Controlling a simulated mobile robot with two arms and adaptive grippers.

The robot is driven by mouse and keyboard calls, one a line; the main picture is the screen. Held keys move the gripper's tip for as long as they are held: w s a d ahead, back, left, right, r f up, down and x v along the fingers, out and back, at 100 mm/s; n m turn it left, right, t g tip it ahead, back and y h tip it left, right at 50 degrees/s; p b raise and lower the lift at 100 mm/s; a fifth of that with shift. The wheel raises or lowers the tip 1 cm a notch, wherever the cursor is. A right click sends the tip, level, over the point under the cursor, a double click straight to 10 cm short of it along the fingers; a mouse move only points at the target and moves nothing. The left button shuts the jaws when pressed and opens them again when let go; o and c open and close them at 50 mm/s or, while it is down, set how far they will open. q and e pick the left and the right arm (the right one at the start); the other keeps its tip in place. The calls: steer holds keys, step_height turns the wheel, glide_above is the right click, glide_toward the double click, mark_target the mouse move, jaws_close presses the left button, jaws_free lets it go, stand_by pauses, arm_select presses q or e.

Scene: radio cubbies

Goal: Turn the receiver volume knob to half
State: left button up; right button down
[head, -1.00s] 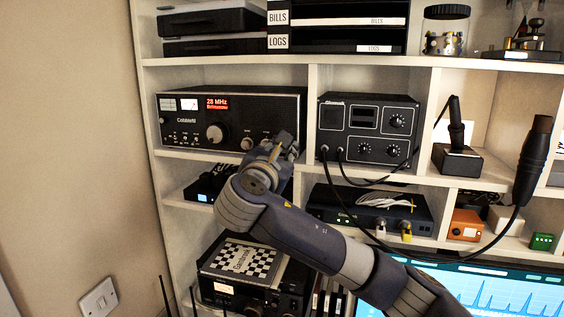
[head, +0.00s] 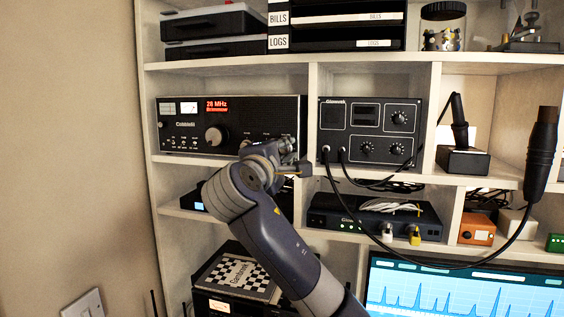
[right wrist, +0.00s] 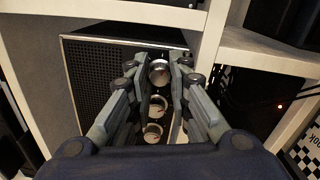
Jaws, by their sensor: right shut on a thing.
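The receiver (head: 262,112) is a black radio with a red 28 MHz display, in the left cubby. It has a large tuning knob (head: 215,135) and a row of smaller silver knobs to its right. My right gripper (head: 290,152) is at the lower right of its front. In the right wrist view my right gripper (right wrist: 160,70) has its two fingers closed on the end silver knob (right wrist: 158,73). Two other knobs (right wrist: 157,105) (right wrist: 152,134) show between the fingers. Knob labels and the held knob's pointer cannot be read. My left gripper is not in view.
A second black unit (head: 369,132) with cables stands in the cubby to the right, past a divider (head: 312,105). The shelf board (head: 185,159) runs just below the receiver. A grey-blue box (head: 372,218) sits lower, and a hanging microphone (head: 541,150) is at right.

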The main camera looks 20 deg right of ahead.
steer(key=shift+f+m+b, duration=0.15)
steer(key=shift+m+b, duration=0.8)
steer(key=shift+m, duration=1.15)
steer(key=c, duration=1.7)
jaws_free()
steer(key=v, duration=1.2)
steer(key=shift+a, duration=0.1)
